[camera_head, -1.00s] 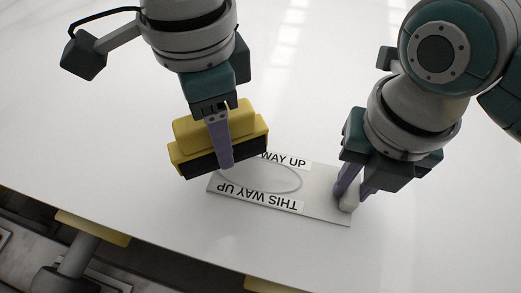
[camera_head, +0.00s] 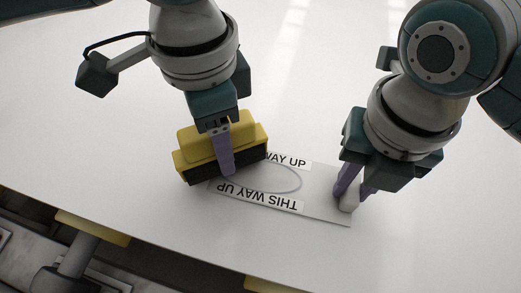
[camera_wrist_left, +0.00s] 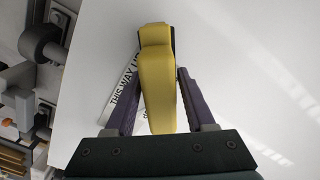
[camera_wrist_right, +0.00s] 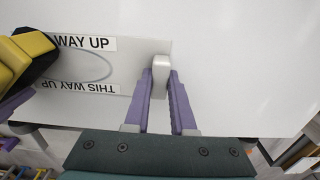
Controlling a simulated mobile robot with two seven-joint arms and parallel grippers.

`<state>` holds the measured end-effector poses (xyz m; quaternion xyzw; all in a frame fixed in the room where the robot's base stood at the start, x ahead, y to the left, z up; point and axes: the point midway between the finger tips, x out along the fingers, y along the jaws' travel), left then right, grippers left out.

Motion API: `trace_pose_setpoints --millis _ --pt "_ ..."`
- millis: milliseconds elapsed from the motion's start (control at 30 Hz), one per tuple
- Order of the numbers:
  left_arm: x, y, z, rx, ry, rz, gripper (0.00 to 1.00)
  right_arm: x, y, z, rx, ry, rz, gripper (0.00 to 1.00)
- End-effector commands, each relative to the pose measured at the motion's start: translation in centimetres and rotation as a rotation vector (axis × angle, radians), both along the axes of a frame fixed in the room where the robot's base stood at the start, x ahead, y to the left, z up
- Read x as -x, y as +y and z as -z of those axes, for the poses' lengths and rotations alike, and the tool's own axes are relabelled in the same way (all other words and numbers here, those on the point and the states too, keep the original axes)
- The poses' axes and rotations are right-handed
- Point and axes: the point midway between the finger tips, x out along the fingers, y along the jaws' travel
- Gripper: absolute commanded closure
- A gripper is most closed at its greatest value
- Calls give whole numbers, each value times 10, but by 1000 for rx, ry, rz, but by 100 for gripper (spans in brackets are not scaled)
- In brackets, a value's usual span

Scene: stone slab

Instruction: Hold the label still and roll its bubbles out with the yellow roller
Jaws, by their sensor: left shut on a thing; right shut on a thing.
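The label (camera_head: 316,186) is a pale grey sheet lying flat on the white slab, with two "THIS WAY UP" strips and a grey oval outline on it. The yellow roller (camera_head: 192,144) has a dark underside and is over the label's left end; I cannot tell if it touches. My left gripper (camera_head: 227,170) is shut on the roller; in the left wrist view the yellow body (camera_wrist_left: 158,85) sits between the fingers. My right gripper (camera_head: 350,197) is shut on a small whitish block (camera_wrist_right: 160,72) at the label's right end. The roller hides part of the label's far strip.
The white slab (camera_head: 120,170) is otherwise bare, with free room behind and to the sides. Its front edge runs along the lower left, with yellow pads (camera_head: 92,228) and grey machinery below it.

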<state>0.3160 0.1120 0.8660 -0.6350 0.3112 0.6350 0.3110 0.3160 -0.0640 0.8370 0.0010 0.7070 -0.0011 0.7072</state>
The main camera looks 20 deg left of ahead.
Motion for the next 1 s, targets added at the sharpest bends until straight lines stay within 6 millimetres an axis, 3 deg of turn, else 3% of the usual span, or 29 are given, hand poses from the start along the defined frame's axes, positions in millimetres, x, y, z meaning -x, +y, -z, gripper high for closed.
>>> trace_pose_setpoints --millis 267,1000 --pt "0 -3 2 2 0 2 90 0 0 0 -1 0 0 100" --pt "1 -48 5 6 0 5 90 0 2 0 -6 -1 -2 100"
